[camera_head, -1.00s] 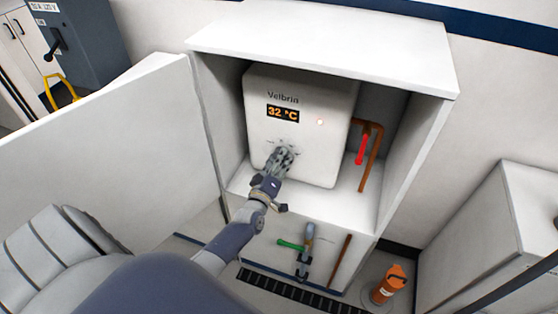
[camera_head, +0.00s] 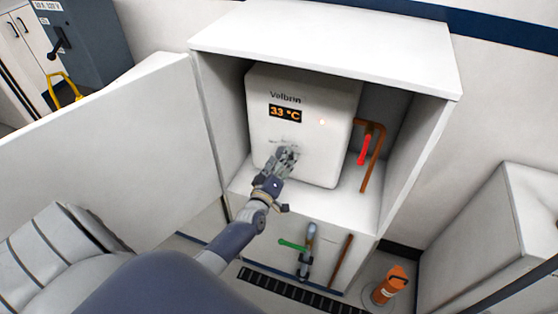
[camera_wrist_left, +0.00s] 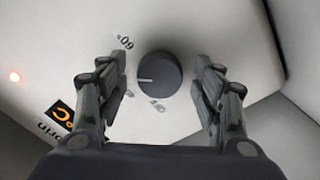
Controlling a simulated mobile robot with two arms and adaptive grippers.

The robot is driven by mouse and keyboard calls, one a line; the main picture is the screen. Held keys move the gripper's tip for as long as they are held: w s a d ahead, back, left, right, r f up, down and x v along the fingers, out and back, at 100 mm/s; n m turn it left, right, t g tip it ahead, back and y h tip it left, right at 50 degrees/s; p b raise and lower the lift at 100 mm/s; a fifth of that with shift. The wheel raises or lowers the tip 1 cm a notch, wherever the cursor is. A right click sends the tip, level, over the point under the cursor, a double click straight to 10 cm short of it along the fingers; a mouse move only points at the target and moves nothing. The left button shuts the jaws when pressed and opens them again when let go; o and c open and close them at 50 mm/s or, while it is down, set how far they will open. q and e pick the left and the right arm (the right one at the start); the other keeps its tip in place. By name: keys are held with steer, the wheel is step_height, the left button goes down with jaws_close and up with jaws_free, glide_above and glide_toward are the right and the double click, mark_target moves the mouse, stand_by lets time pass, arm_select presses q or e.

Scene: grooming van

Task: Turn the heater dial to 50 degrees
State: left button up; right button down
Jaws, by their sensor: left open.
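The white heater (camera_head: 305,125) stands inside an open cabinet, and its display (camera_head: 285,113) reads 33 °C. My left gripper (camera_head: 288,155) is at the lower front of the heater and hides the dial in the head view. In the left wrist view the dark round dial (camera_wrist_left: 159,75) has a white pointer line, with printed marks around it, one reading 60. The left gripper (camera_wrist_left: 160,95) is open there, with one finger on each side of the dial and visible gaps between. My right gripper is not in view.
The cabinet door (camera_head: 110,165) stands open at the left. A copper pipe with a red lever (camera_head: 365,150) is right of the heater. Below are a green-handled valve (camera_head: 292,245) and an orange cylinder (camera_head: 390,285) on the floor.

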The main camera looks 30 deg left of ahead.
arm_select(q)
steer(key=v, duration=1.2)
steer(key=shift+w, duration=0.1)
steer(key=s+d+f+m+g+h, duration=0.1)
steer(key=s+d+f+m+g, duration=0.25)
steer(key=f, duration=0.55)
steer(key=s+d+f+m+g+h, duration=0.2)
steer(key=s+f, duration=0.3)
steer(key=f, duration=0.3)
steer(key=s+d+f+m+g+h, duration=0.1)
steer(key=s+d+f+m+g, duration=0.2)
steer(key=f, duration=0.6)
steer(key=s+d+f+m+g, duration=0.1)
steer(key=s+f+m+g, duration=0.1)
steer(key=s+f, duration=0.3)
steer(key=s+f+m+g, duration=0.2)
steer(key=s+f, duration=0.3)
steer(key=s, duration=0.9)
steer(key=s+d+f+m+g, duration=0.1)
steer(key=s+f+m+g, duration=0.2)
steer(key=s, duration=0.7)
step_height(320, 180, down, 2)
steer(key=shift+d+g, duration=0.3)
steer(key=shift+g, duration=0.25)
